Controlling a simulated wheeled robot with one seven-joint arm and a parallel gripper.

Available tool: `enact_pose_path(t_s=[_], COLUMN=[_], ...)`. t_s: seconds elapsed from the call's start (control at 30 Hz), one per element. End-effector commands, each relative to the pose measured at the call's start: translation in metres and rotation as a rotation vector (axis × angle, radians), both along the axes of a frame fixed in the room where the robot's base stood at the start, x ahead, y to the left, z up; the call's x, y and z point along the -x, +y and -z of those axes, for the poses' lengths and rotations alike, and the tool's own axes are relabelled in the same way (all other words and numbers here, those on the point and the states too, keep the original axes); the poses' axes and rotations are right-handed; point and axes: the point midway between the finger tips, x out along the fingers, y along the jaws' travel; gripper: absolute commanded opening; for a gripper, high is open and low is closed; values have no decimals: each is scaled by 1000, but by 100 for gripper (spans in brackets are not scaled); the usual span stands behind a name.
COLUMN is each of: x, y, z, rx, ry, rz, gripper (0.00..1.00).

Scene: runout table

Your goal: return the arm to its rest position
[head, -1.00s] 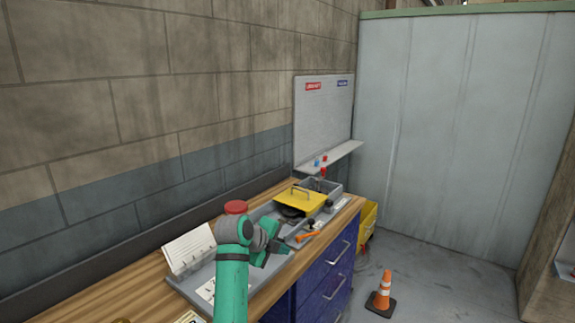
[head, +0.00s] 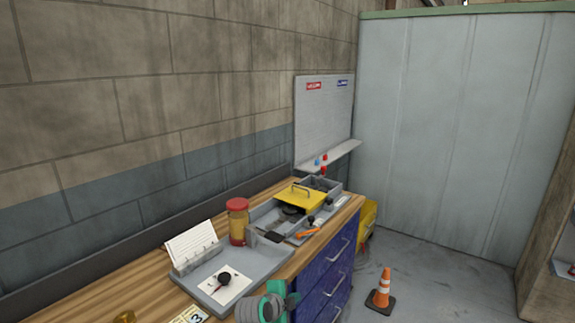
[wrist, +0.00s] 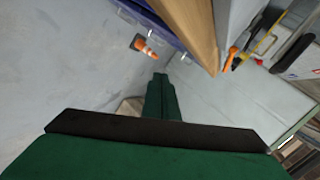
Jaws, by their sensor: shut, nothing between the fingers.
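My gripper (wrist: 160,76) shows in the wrist view with its green fingers together and nothing between them. It is in the air off the bench's front side, clear of the bench edge and the floor. In the head view part of my green and grey arm (head: 262,308) is low in the picture, in front of the bench. The fingertips cannot be made out in that view.
The wooden bench (head: 150,290) carries a grey tray (head: 265,262), a red-lidded jar (head: 238,222), a white card stand (head: 192,243) and a yellow lid with a handle (head: 302,201). Blue drawers (head: 328,283) are below. An orange cone (head: 381,291) stands on open floor to the right.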

Motion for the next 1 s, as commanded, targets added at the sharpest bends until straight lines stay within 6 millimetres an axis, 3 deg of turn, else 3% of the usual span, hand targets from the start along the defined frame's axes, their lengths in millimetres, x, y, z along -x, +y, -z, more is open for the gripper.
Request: enact_pose_path(t_s=[0.03, 0.2, 0.5, 0.7, 1.0], x=[12, 47, 128, 190, 291], y=[-5, -13, -20, -19, -12], z=[21, 71, 141, 172, 192], rx=[36, 154, 348, 469, 637], ry=[12, 32, 55, 59, 44], rz=[-36, -174, -401, -541, -721], gripper=[0, 0, 0, 0, 0])
